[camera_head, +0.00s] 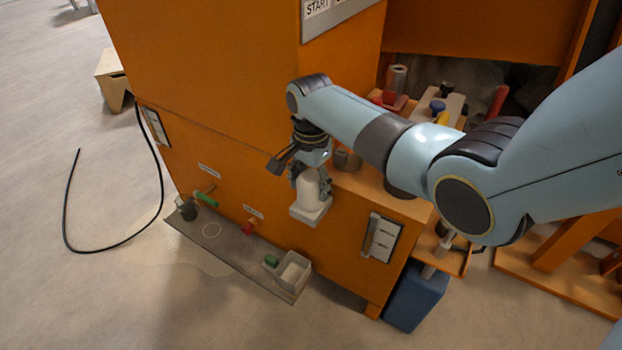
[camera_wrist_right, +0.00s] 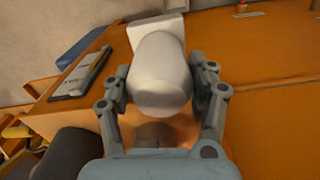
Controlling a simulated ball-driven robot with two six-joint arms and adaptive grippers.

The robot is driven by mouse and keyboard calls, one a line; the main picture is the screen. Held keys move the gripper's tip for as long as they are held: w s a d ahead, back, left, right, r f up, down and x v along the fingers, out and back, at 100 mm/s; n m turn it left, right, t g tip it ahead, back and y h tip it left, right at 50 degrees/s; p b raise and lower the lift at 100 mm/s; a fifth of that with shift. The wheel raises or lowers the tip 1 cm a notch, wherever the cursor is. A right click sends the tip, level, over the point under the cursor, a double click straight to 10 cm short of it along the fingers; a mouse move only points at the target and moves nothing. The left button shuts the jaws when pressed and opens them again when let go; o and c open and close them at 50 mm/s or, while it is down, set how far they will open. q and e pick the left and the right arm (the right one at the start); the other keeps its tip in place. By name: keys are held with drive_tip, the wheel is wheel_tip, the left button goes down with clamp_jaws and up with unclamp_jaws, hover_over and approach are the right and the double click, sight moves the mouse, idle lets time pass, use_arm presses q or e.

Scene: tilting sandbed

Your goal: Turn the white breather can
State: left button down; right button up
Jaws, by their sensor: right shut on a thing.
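The white breather can (camera_head: 311,192) is a rounded white cylinder on a square white base at the front of the orange cabinet. In the right wrist view the can (camera_wrist_right: 160,75) lies between the two fingers, its rounded end toward the camera and its square base at the far end. My right gripper (camera_head: 312,178) is shut on the can; in the wrist view its fingers (camera_wrist_right: 160,95) press the can's two sides. The side of the can against the cabinet is hidden. My left gripper is not in view.
A grey ledge (camera_head: 225,241) along the cabinet's foot holds a green-handled valve (camera_head: 205,199), a red valve (camera_head: 249,227) and a pale open box (camera_head: 292,271). A white panel (camera_head: 381,238) is right of the can. A black hose (camera_head: 150,215) lies on the open floor at left.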

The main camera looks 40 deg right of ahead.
drive_tip(key=shift+r+n+p, duration=0.2)
drive_tip(key=shift+n+p, duration=0.45)
drive_tip(key=shift+n, duration=0.25)
drive_tip(key=n+p, duration=0.1)
drive_tip(key=n, duration=0.1)
drive_tip(key=shift+f+n+p, duration=0.1)
drive_tip(key=shift+n+p, duration=0.2)
drive_tip(key=n+p, duration=0.1)
drive_tip(key=n, duration=0.3)
drive_tip(key=shift+f, duration=0.1)
drive_tip(key=shift+n, duration=0.3)
drive_tip(key=o, duration=1.2)
drive_tip(key=shift+c, duration=0.2)
